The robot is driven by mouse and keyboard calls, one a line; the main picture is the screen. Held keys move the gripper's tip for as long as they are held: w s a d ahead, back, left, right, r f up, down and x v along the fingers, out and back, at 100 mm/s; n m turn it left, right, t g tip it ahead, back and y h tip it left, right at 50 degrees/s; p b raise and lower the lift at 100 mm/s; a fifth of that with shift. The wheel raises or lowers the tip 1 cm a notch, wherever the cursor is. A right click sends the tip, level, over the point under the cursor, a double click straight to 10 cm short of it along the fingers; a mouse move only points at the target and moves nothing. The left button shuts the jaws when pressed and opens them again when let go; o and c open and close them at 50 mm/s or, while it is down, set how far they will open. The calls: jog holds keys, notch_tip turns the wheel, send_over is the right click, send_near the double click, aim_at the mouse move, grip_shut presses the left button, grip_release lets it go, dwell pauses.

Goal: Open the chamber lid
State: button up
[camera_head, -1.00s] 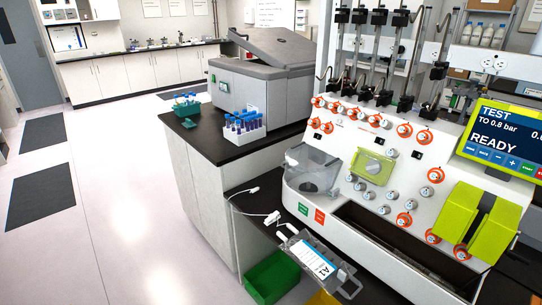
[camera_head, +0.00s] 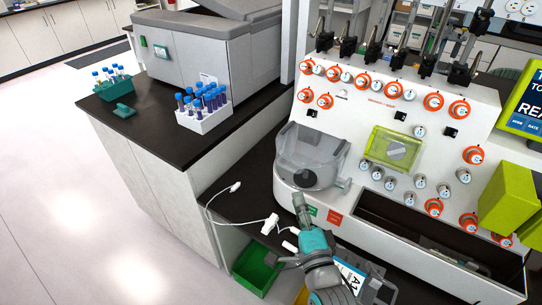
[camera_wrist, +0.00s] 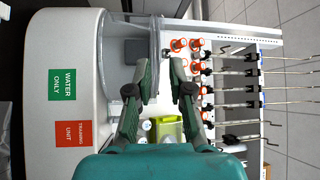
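The chamber (camera_head: 306,178) is a smoky, see-through housing at the left end of the white cell processor. Its clear lid (camera_head: 312,148) appears closed over it, and a small tab (camera_head: 343,186) sticks out at its lower right. In the wrist view the clear lid edge (camera_wrist: 156,35) lies just beyond my fingertips. My gripper (camera_head: 299,199) is in front of the chamber's lower front, pointing up towards it. In the wrist view my gripper (camera_wrist: 165,72) is open, with a gap between its fingers and nothing held. I cannot tell whether a finger touches the lid.
The processor panel (camera_head: 400,140) carries orange-ringed knobs and a green-yellow cover (camera_head: 394,148). A white tube rack (camera_head: 203,118) and a teal rack (camera_head: 116,88) stand on the black counter at left. A labelled bag (camera_head: 378,285) and a green bin (camera_head: 258,268) are below.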

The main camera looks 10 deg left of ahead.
aim_at(287, 168)
jog(key=x, duration=1.1)
jog(key=shift+a, duration=0.3)
grip_shut()
